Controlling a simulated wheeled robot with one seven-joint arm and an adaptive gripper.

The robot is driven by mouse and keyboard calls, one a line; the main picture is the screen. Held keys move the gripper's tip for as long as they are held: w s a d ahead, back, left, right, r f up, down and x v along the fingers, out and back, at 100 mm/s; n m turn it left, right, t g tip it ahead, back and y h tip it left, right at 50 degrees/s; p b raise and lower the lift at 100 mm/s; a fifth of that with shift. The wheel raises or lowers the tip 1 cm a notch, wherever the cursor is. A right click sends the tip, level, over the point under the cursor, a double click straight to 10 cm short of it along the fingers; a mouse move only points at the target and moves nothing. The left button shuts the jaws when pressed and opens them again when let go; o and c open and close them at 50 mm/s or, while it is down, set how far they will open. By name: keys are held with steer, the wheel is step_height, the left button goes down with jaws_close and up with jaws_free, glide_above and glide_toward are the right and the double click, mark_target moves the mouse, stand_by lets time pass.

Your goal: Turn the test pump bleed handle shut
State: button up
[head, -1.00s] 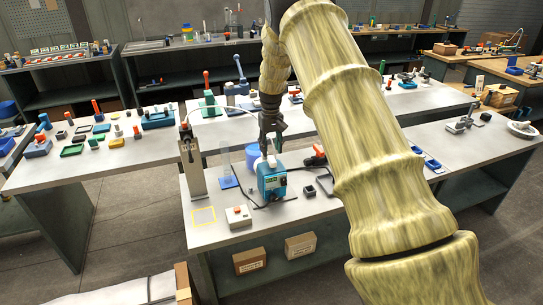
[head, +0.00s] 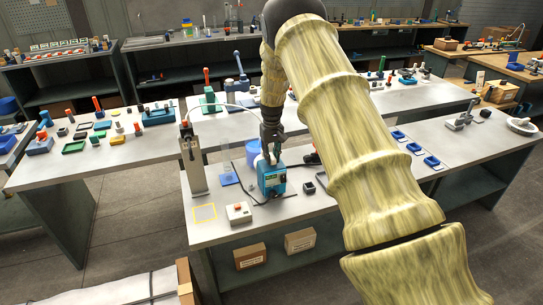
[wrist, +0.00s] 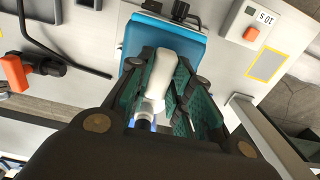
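The test pump is a blue box (head: 272,181) on the near bench, and its blue body also shows at the top of the wrist view (wrist: 190,45). A white bleed handle (wrist: 162,72) stands out from it toward the wrist camera. My gripper (wrist: 166,85) is over the pump with its green-padded fingers on either side of the handle. The fingers look apart, and I cannot make out firm contact on both sides. In the head view my gripper (head: 270,150) points down at the pump's top and mostly hides the handle.
A grey box with a red button (head: 239,212) and a yellow-outlined square (head: 204,213) lie left of the pump. A metal post (head: 193,165) stands behind them. A blue container (head: 253,153) is behind the pump. An orange-handled fitting (wrist: 15,73) and black hose lie beside it.

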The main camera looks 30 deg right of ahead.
jaws_close()
steer(key=shift+m, duration=0.3)
steer(key=m, duration=0.4)
steer(key=shift+b, duration=0.35)
steer(key=m, duration=0.4)
steer(key=shift+m, duration=0.4)
steer(key=m, duration=0.4)
steer(key=shift+m, duration=2.3)
